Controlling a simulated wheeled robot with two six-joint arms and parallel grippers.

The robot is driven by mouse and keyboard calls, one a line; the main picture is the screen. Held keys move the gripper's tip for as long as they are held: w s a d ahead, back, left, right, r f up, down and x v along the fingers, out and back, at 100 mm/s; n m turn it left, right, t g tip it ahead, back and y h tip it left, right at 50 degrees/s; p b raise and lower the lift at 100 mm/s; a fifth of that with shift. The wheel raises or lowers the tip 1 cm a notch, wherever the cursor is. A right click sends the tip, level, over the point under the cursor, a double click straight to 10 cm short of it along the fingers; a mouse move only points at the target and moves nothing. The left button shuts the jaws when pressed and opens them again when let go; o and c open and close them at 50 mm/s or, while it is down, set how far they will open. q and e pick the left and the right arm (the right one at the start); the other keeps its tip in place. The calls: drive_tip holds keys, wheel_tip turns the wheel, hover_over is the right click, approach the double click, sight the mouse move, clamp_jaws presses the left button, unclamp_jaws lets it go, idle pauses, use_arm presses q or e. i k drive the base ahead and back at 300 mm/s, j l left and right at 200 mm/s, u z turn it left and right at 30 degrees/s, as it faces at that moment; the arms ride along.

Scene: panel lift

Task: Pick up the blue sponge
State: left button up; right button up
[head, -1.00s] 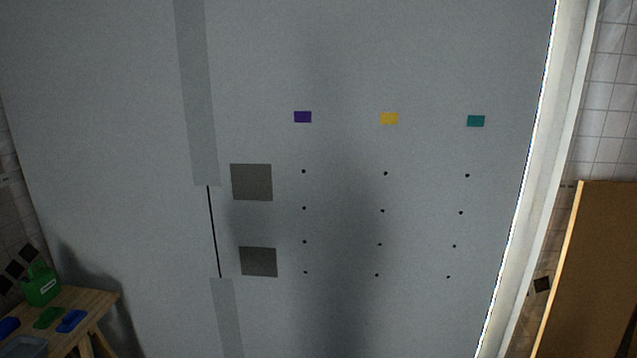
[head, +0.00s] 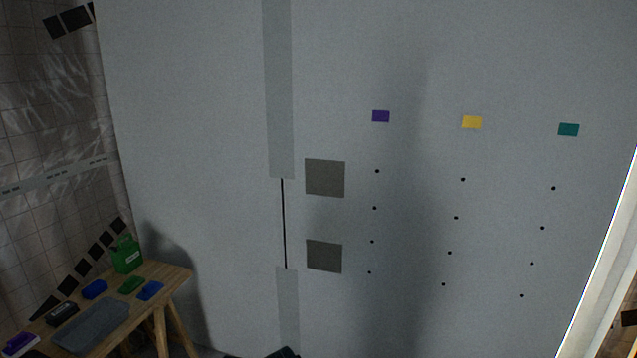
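Two blue items lie on the wooden workbench (head: 176,277) at the lower left in the head view. One is a rounded, thicker blue block (head: 94,289) toward the left. The other is a flatter blue piece (head: 150,291) near the bench's right end. They are too small for me to tell for sure which is the sponge. Neither of my grippers can be made out. A small dark shape (head: 284,353) shows at the bottom edge, and I cannot tell what it is.
A green piece (head: 131,285) lies between the blue items, with a green container (head: 127,255) behind. A grey tray (head: 92,326), a dark item (head: 62,313) and a purple item (head: 20,344) are also on the bench. A large grey panel (head: 200,120) stands behind.

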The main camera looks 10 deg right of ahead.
sight(94, 289)
drive_tip(key=i+j+u, duration=0.1)
drive_tip(key=i+j, duration=0.15)
drive_tip(key=i, duration=0.25)
drive_tip(key=i+j, duration=0.25)
drive_tip(key=i, duration=0.25)
drive_tip(key=i+j+u, duration=0.15)
drive_tip(key=i, duration=0.35)
drive_tip(key=i+j, duration=0.25)
drive_tip(key=i, duration=0.25)
drive_tip(key=i+j+u, duration=0.15)
drive_tip(key=i, duration=0.4)
